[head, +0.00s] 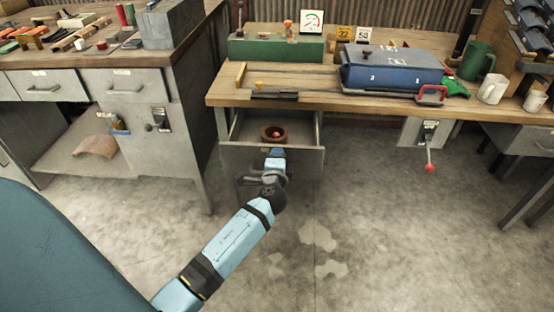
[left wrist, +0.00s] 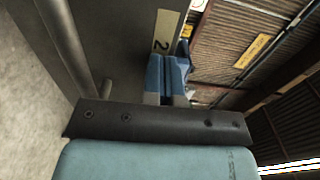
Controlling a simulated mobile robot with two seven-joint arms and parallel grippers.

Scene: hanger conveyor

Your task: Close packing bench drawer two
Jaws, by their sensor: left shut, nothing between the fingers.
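Drawer two (head: 305,160) is a grey metal drawer under the wooden packing bench (head: 330,95), pulled out towards me. A brown round bowl (head: 274,138) with a small red thing in it sits inside. In the left wrist view, the drawer's grey front (left wrist: 125,50) carries a label "2" (left wrist: 165,28) and a bar handle (left wrist: 62,35). My left gripper (head: 277,153) is shut and empty at the drawer front, near its upper edge; its blue fingers also show in the left wrist view (left wrist: 167,80). I cannot tell whether they touch the front. My right gripper is not in view.
A blue case (head: 390,72) and a green box (head: 275,48) stand on the bench. A switch box with a red-knobbed lever (head: 429,145) hangs at its right. Another drawered bench (head: 85,85) stands left. The concrete floor in front is clear.

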